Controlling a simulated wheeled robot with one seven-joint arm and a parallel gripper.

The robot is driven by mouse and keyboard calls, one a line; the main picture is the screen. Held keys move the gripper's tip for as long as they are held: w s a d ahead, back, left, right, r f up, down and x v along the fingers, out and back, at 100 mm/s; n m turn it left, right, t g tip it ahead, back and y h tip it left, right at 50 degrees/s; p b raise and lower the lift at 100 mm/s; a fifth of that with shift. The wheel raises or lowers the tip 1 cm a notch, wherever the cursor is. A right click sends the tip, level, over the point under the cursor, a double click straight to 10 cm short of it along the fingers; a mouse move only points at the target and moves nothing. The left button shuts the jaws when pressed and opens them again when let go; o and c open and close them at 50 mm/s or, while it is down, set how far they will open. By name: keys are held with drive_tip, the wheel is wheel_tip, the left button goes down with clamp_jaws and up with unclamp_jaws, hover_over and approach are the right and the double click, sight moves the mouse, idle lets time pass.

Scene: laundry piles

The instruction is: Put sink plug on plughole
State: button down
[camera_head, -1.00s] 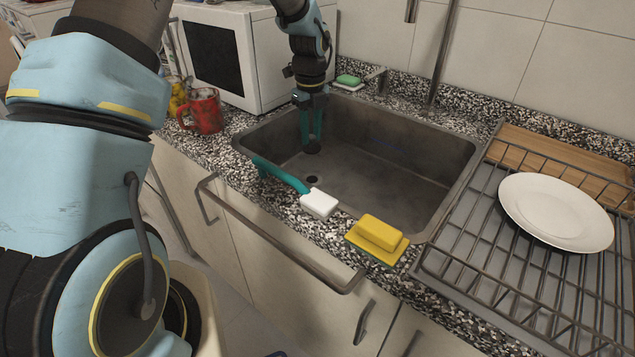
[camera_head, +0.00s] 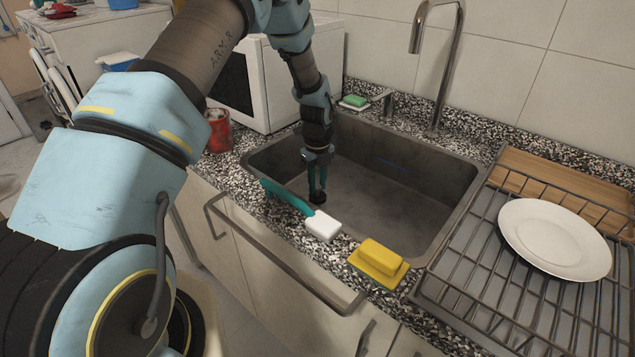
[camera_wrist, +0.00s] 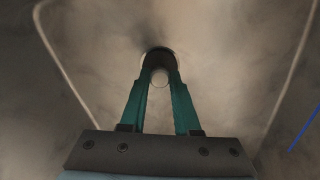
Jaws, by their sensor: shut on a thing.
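My gripper (camera_head: 317,190) reaches down into the grey metal sink (camera_head: 400,175). Its teal fingers are shut on a small dark sink plug (camera_head: 317,197). In the wrist view the plug (camera_wrist: 158,58) sits between the fingertips (camera_wrist: 160,65), over the sink floor. A pale round patch, perhaps the rim of the plughole (camera_wrist: 160,78), shows just below it between the fingers. In the head view the plughole is hidden behind my gripper and the plug. I cannot tell whether the plug touches the sink floor.
A teal brush with a white head (camera_head: 323,226) and a yellow sponge (camera_head: 381,257) lie along the sink's front edge. A tap (camera_head: 440,70) stands behind. A dish rack (camera_head: 470,265) with a white plate (camera_head: 555,238) is at right. A red mug (camera_head: 219,131) stands at left.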

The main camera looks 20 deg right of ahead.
drive_tip(key=shift+f, duration=0.2)
drive_tip(key=c, duration=0.6)
unclamp_jaws()
drive_tip(key=shift+c, duration=0.2)
